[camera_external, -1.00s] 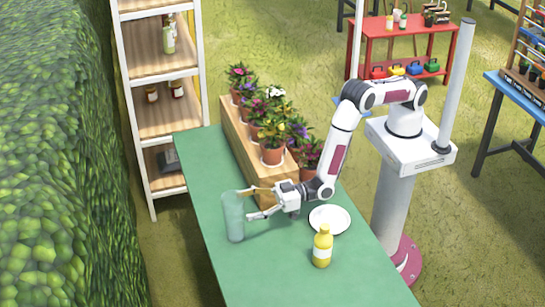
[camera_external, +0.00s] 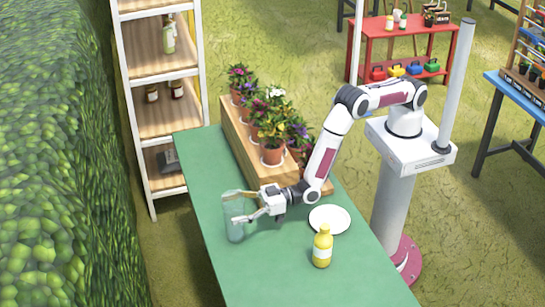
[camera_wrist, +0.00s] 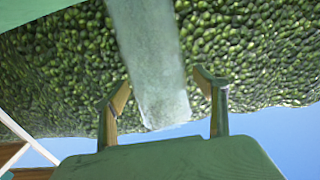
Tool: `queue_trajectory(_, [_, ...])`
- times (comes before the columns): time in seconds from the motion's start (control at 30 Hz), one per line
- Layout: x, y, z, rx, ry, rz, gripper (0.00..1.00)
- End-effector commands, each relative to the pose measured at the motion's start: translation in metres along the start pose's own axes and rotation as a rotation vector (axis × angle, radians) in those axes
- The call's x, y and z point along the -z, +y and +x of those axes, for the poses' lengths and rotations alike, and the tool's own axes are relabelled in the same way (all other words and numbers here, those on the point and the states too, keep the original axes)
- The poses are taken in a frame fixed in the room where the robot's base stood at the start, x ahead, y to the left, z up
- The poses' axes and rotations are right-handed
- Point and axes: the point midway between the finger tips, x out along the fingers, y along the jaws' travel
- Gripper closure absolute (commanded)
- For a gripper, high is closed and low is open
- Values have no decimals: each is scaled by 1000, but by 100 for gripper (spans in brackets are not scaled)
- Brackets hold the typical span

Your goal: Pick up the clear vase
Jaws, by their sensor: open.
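The clear vase (camera_external: 234,228) is a tall glass cylinder standing upright on the green table. My gripper (camera_external: 236,207) is open with its fingers at the vase, one on the far side and one on the near side in the external view. In the wrist view the vase (camera_wrist: 152,65) shows as a pale translucent column between the two spread fingers of my gripper (camera_wrist: 163,100). Gaps show between the vase and both fingers there, so it is not clamped.
Several potted flowers (camera_external: 272,152) stand on a wooden stand (camera_external: 238,140) behind my gripper. A white plate (camera_external: 329,219) and a yellow bottle (camera_external: 322,248) are to the right on the green table (camera_external: 270,275). A shelf (camera_external: 166,122) stands beyond the table's far end.

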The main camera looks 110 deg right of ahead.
Motion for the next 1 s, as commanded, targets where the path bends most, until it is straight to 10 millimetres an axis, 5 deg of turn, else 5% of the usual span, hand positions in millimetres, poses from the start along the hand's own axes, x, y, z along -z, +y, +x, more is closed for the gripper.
queue_trajectory(0.27, [0,0,0,0,0,0,28])
queue_trajectory(0.53, [2,0,0,0,3,1,96])
queue_trajectory(1.0, [10,0,0,0,4,2,96])
